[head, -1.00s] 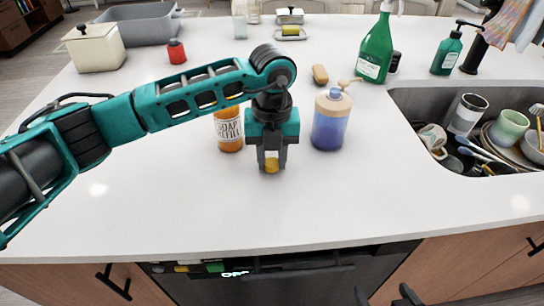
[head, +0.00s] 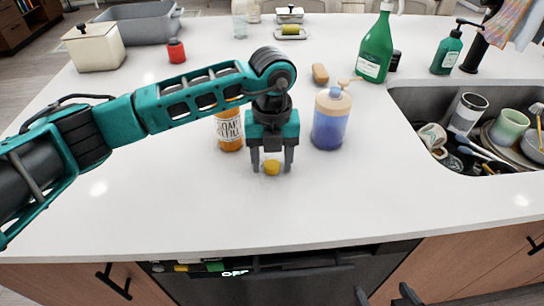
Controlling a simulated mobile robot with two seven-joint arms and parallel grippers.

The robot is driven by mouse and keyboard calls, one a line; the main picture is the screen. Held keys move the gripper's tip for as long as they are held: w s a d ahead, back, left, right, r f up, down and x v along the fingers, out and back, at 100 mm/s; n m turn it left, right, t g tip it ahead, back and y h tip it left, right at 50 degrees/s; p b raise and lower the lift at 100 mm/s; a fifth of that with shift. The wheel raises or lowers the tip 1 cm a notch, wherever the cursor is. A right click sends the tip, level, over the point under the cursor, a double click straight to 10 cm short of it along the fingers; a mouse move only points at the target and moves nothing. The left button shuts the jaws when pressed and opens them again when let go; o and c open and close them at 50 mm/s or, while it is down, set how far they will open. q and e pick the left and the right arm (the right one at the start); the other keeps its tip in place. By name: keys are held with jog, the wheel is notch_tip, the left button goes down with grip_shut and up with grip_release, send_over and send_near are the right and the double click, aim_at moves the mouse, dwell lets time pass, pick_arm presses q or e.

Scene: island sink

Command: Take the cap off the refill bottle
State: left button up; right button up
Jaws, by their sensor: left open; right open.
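The refill bottle (head: 229,131), orange with a white "SOAP REFILL" label, stands upright on the counter. Its top is hidden behind my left arm. A small yellow cap (head: 272,169) is on the counter, right of and in front of the bottle and apart from it. My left gripper (head: 272,164) points down over the cap, open, with a finger on each side and gaps between them. My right gripper (head: 385,296) shows only its fingertips at the bottom edge, open and empty, in front of the counter.
A blue-purple soap dispenser (head: 330,122) with a pump stands close right of my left gripper. A brown sponge-like block (head: 320,74) lies behind it. The sink (head: 410,99) with dishes is at right. The front counter is clear.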

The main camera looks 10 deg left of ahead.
aim_at(272, 164)
pick_arm(q)
notch_tip(272, 164, up, 12)
jog(key=shift+b, duration=0.35)
